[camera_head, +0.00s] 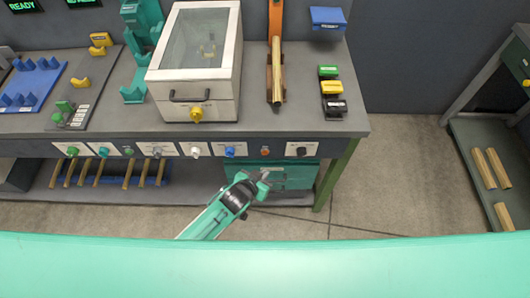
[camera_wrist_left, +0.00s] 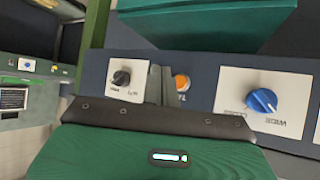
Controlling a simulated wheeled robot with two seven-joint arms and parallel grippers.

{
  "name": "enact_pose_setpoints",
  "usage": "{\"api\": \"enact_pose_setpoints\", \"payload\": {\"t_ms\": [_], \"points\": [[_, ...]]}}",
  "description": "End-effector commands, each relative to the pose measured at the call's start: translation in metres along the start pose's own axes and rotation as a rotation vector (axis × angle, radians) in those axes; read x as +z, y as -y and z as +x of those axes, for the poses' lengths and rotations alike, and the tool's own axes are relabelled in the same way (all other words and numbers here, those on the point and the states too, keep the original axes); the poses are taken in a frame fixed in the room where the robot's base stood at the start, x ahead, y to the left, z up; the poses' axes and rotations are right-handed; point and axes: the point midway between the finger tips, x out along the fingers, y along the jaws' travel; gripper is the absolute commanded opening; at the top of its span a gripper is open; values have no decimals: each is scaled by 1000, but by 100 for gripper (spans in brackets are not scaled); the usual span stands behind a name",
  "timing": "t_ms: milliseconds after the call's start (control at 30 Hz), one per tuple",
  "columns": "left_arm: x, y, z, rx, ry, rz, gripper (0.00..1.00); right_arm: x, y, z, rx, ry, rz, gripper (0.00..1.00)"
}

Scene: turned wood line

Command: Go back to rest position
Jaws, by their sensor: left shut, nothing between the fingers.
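My left gripper (camera_head: 265,175) is in front of the workbench's front panel, below the bench top, near the right end of the row of knobs. It is shut with nothing held. In the left wrist view its fingers (camera_wrist_left: 160,86) are together, seen between a black knob (camera_wrist_left: 121,78) and an orange button (camera_wrist_left: 182,83). I cannot tell whether the fingers touch the panel. My right gripper is not in either view.
The workbench (camera_head: 350,122) carries a lidded box (camera_head: 197,108), an orange-ended fixture with a wooden piece (camera_head: 277,85), and coloured blocks (camera_head: 330,88). A shelf at right (camera_head: 468,140) holds wooden pieces (camera_head: 484,168). Floor between bench and shelf (camera_head: 395,165) is clear.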

Motion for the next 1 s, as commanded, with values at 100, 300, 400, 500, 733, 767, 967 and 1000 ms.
{"api": "enact_pose_setpoints", "payload": {"t_ms": [100,300,400,500,733,767,967,1000], "points": [[0,0,0,0,0,0,0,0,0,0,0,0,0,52],[0,0,0,0,0,0,0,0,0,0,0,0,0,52],[0,0,0,0,0,0,0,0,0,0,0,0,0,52],[0,0,0,0,0,0,0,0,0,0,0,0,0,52],[18,6,3,-10,26,-7,0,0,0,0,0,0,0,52],[28,9,5,-16,42,-11,0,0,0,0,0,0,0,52],[152,43,9,-82,217,-58,0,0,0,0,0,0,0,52],[182,48,6,-95,259,-69,0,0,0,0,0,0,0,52]]}}
